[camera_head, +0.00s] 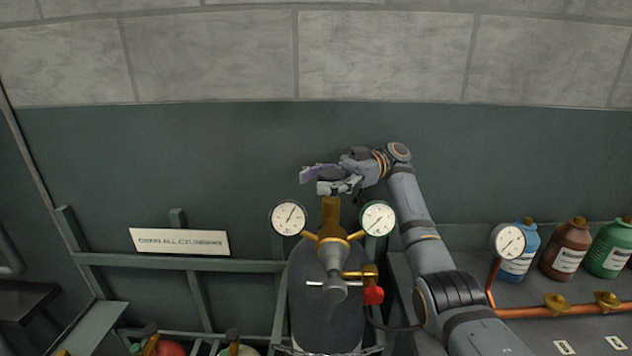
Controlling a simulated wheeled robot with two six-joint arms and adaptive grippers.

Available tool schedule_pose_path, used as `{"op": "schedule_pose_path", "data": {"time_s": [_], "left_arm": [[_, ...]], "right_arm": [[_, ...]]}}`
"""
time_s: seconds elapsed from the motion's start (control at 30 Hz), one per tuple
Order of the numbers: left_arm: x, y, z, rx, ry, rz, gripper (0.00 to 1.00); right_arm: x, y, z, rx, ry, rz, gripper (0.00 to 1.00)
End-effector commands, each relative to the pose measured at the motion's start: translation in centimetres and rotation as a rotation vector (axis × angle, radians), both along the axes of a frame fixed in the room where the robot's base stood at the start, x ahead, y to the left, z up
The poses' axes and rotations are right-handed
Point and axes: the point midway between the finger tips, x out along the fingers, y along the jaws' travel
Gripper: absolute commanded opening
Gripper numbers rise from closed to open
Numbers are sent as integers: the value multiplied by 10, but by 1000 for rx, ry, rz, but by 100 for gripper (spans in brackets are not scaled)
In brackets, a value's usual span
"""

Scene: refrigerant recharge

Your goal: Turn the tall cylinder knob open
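The tall cylinder (307,312) is dark grey and stands upright at the lower middle. A brass valve neck (331,217) rises above it, with a round gauge on each side. My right gripper (322,181) is at the top of this neck, fingers pointing left. One finger shows above and behind the other. The cylinder's top knob cannot be made out; the gripper covers that spot. I cannot tell whether the fingers are closed on the knob. My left gripper is not in view.
A red knob (373,295) on a brass side fitting sits near the cylinder's front. A white sign (179,241) hangs on the green rack rail (130,261) at left. Blue, brown (566,249) and green bottles stand at right, behind a copper pipe (530,312) with a gauge.

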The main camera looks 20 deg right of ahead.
Motion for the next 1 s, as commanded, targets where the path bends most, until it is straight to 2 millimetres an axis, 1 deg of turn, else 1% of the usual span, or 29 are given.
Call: {"op": "schedule_pose_path", "data": {"time_s": [0.17, 0.27, 0.37, 0.5, 0.6, 0.7, 0.83, 1.0], "left_arm": [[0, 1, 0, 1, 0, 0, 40], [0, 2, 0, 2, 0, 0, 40], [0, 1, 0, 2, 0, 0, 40], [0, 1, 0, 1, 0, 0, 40], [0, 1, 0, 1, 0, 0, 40], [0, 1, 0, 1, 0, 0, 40], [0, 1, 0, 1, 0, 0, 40], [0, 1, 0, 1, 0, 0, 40]], "right_arm": [[0, 0, 0, 0, 0, 1, 59], [0, 0, 5, -1, -1, 1, 59], [0, 0, 21, 0, -4, 1, 59], [0, 1, 53, 0, -4, 1, 59], [0, 1, 74, 0, -3, 1, 59], [0, 1, 89, -1, -1, 1, 59], [0, 1, 99, -1, 0, 1, 59], [0, 1, 100, -1, 1, 1, 59]]}}
